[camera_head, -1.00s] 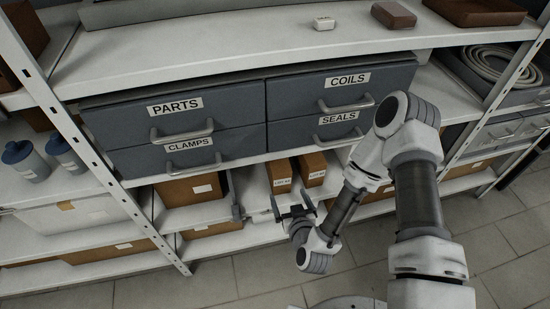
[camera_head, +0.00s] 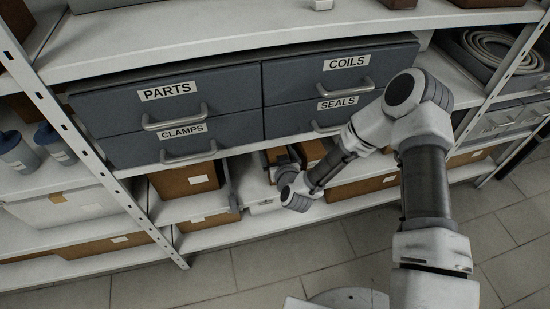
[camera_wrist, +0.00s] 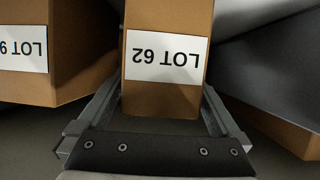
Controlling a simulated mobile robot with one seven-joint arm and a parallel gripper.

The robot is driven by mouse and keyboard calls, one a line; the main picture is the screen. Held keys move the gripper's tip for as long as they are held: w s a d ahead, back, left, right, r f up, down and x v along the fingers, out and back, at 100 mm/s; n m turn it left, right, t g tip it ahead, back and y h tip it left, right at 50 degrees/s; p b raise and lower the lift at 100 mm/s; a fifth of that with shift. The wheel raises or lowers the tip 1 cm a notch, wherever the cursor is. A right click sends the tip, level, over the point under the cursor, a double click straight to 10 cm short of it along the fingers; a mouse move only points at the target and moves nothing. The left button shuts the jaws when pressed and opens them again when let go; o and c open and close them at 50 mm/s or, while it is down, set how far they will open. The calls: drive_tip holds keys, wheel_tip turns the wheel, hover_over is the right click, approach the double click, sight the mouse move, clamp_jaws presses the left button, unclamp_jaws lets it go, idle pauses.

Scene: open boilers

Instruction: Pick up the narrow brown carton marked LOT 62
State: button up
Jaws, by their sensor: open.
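The narrow brown carton marked LOT 62 (camera_wrist: 165,98) fills the middle of the wrist view, its white label upside down there. In the head view it is the left one of two narrow cartons (camera_head: 271,154) on the shelf under the drawers, partly hidden by my gripper. My gripper (camera_wrist: 163,92) is open, with one finger along each side of the carton's near end. Whether the fingers touch it cannot be told. In the head view my gripper (camera_head: 279,161) is at the carton's front.
A second brown carton (camera_wrist: 80,65), its label partly cut off, stands close beside it, right of it in the head view (camera_head: 311,152). A grey panel (camera_head: 233,188) and a brown box (camera_head: 170,184) are to the left. Grey drawers (camera_head: 185,110) hang above.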

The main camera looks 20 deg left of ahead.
drive_tip(key=shift+x, duration=1.2)
clamp_jaws()
